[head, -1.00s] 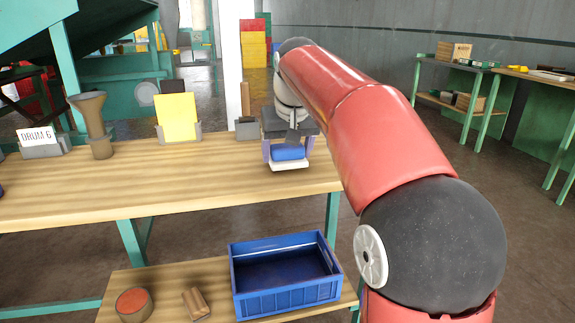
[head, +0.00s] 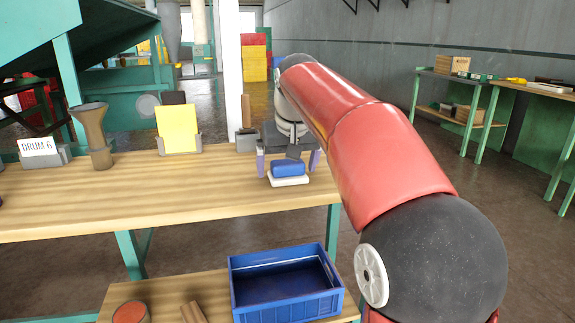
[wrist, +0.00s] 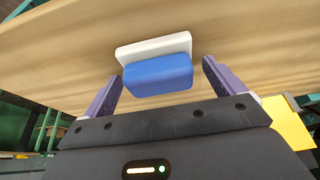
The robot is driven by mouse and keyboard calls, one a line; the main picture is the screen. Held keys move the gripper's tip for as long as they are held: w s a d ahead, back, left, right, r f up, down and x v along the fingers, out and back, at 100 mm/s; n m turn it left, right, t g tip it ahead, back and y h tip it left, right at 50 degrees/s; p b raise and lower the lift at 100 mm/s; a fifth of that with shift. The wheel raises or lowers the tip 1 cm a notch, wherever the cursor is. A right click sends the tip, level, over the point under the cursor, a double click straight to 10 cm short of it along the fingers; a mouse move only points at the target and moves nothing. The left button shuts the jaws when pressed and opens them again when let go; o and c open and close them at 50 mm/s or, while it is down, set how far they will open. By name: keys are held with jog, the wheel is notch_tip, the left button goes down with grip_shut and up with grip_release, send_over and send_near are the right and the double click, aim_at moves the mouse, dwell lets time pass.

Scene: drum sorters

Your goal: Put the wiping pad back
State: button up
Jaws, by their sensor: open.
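The wiping pad (head: 288,167) is a blue block on a white base (head: 289,181), near the right end of the wooden bench (head: 150,200). I cannot tell if the white base is part of the pad or a separate rest. My gripper (head: 288,161) is open, with one purple finger on each side of the pad. In the wrist view, the blue block (wrist: 158,74) and its white base (wrist: 153,46) lie between and beyond the spread fingers (wrist: 160,80), with a gap on both sides.
A yellow card (head: 177,128) in a grey holder, a brown funnel-shaped piece (head: 95,135) and a DRUM 6 sign (head: 39,146) stand along the bench's back. An empty blue crate (head: 286,311) is on the low shelf. The bench front is clear.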

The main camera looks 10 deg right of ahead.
jog(key=p+v, duration=0.3)
jog(key=v, duration=0.9)
jog(key=s+f+t, duration=0.1)
jog(key=s+f, duration=2.3)
jog(key=f, duration=0.1)
jog(key=shift+s, duration=0.15)
jog(key=shift+r, duration=0.1)
